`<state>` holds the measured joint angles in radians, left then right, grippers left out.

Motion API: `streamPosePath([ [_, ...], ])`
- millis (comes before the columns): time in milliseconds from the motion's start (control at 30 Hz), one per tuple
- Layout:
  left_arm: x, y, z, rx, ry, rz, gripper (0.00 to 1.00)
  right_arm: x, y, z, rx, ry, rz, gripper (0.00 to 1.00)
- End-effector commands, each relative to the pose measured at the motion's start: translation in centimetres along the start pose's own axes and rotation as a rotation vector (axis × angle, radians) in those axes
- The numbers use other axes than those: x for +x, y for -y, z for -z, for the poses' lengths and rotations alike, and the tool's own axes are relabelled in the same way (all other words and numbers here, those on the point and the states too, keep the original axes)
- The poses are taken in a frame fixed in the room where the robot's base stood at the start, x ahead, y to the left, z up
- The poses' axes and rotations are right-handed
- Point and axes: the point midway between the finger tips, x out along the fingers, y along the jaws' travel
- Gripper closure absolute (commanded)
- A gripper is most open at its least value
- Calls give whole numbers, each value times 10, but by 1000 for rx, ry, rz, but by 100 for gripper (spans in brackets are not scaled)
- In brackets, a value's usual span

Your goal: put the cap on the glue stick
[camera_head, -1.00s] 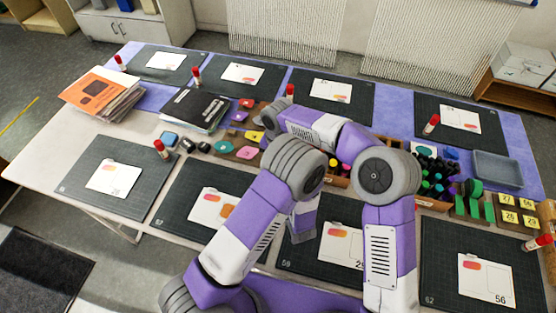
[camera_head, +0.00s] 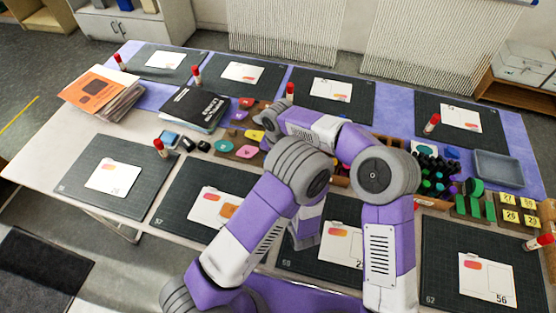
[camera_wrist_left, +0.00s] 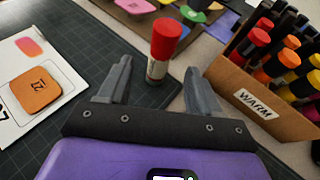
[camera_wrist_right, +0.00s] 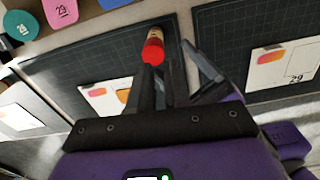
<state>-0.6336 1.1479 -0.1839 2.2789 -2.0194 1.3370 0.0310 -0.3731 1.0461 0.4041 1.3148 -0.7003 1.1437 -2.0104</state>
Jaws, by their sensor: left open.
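A glue stick (camera_wrist_left: 164,52) with a red top and pale labelled body stands upright in the left wrist view. My left gripper (camera_wrist_left: 158,78) is open, and the stick shows between and beyond its fingertips. In the right wrist view a red-topped stick (camera_wrist_right: 152,50) shows just beyond the dark fingers of my right gripper (camera_wrist_right: 158,68). The red end faces that camera, and the fingers partly overlap it. I cannot tell whether they hold the red part, or whether it is a separate cap. Both grippers are hidden behind my arms in the head view.
An orange tile (camera_wrist_left: 35,92) lies on a card to the left. A black book (camera_head: 195,108) lies left of the arms.

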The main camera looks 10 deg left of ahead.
Motion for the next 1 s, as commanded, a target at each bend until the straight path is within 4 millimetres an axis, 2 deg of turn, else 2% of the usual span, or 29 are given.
streamPosePath([
  [800, 6, 0, 16, 0, 0, 0, 36, 34, 0, 0, 0, 0, 1, 83],
  [1000, 6, 0, 14, 0, 0, 0, 36, 33, 0, 0, 0, 0, 1, 83],
])
